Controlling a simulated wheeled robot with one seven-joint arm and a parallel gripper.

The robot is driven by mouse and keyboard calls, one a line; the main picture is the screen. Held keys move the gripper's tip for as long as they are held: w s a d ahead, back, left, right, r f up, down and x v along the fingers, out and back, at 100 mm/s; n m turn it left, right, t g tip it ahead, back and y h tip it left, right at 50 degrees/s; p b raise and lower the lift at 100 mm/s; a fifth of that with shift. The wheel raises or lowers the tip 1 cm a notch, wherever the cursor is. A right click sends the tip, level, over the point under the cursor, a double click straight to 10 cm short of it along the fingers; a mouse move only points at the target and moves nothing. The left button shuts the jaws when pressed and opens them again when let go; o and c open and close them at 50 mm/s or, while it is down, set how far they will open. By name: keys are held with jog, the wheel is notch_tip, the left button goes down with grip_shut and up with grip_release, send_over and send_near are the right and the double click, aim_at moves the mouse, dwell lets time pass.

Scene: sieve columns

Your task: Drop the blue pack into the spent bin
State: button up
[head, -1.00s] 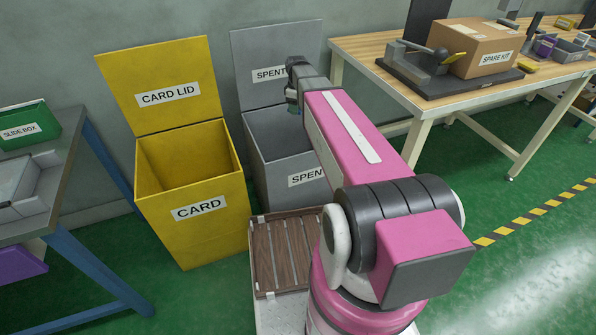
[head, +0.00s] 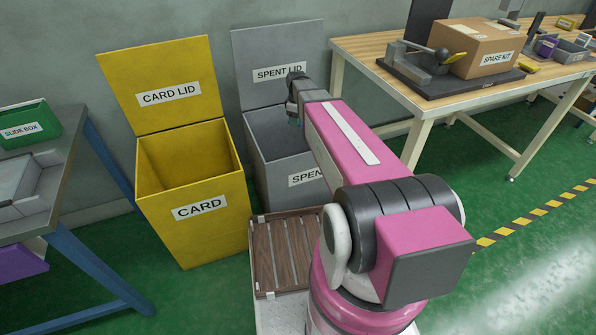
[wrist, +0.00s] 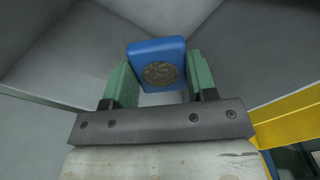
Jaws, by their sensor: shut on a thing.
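The blue pack (wrist: 155,52) has a round speckled grey patch on its face. In the wrist view my gripper (wrist: 156,80) is shut on it, with one green finger on each side. Grey walls and floor of the spent bin (wrist: 230,55) surround the pack in that view. In the head view the grey spent bin (head: 272,170) stands against the wall with its lid (head: 245,50) raised. My gripper (head: 295,115) is over the bin's opening there. The pack cannot be made out in the head view, and my arm covers the bin's right part.
A yellow card bin (head: 190,235) with a raised lid stands open just left of the spent bin. A workbench (head: 375,50) with a spare kit box (head: 475,48) is at the right. A grey-topped table (head: 50,195) with a green slide box (head: 28,122) is at the left.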

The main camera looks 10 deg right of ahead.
jog(key=o, duration=1)
jog(key=shift+r, duration=0.15)
notch_tip(320, 180, up, 10)
jog(key=shift+r, duration=0.25)
